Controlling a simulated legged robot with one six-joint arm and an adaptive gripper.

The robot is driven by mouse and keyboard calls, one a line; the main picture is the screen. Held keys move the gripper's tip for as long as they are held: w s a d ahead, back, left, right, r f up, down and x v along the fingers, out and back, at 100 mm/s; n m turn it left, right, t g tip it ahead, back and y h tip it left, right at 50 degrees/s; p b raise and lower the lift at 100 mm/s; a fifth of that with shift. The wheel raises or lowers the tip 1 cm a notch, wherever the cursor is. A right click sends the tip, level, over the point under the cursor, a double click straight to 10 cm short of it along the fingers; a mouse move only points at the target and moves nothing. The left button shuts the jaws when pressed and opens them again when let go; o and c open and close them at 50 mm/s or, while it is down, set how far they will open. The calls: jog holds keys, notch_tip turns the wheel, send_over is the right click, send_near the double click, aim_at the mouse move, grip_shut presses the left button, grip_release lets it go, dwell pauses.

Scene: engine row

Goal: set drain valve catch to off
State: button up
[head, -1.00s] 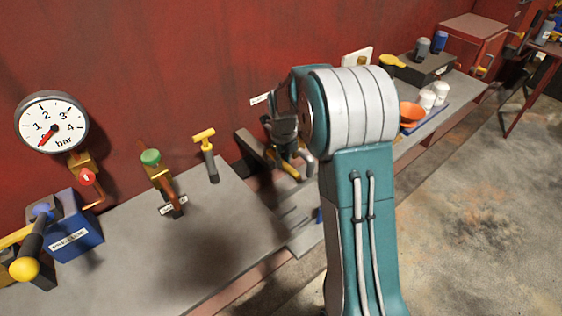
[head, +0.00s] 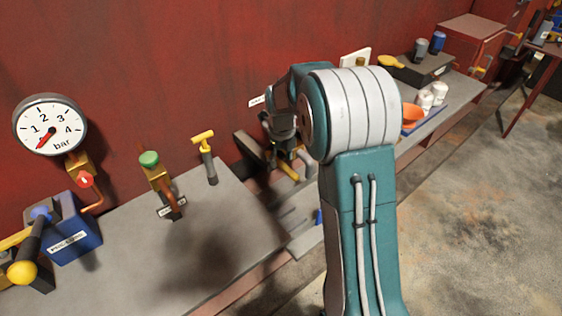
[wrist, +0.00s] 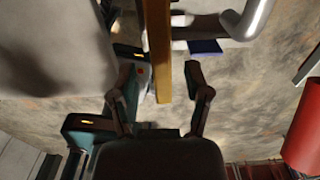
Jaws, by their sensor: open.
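A yellow bar (wrist: 163,80), which looks like the valve's handle, runs down from the top of the wrist view between the two fingers of my gripper (wrist: 160,73). The fingers are open, one on each side of the bar, with a visible gap to each. In the head view my gripper (head: 291,150) is beside the red wall, partly hidden by my arm. A yellow handle (head: 288,171) shows just below it. I cannot make out a separate catch or read its setting.
A grey bench (head: 130,262) holds a green-knobbed valve (head: 149,159), a yellow T-handle (head: 203,138) and a blue box (head: 75,236). A pressure gauge (head: 50,125) is on the wall. A red cylinder (wrist: 303,140) is at right in the wrist view. Floor at right is open.

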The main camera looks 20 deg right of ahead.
aim_at(281, 164)
notch_tip(281, 164, up, 10)
jog(key=shift+r, duration=0.25)
dwell(0.4)
jog(key=s+a+r+n+t, duration=0.1)
jog(key=s+a+r+n, duration=0.1)
jog(key=s+r+n, duration=0.4)
jog(key=s+a+r+n+t, duration=0.2)
jog(key=s+n, duration=0.6)
jog(key=n, duration=0.2)
jog(key=s+a+f+n+t, duration=0.2)
jog(key=s+n, duration=1.3)
jog(key=n, duration=0.1)
jog(key=shift+a+t, duration=0.2)
jog(key=shift+t, duration=0.1)
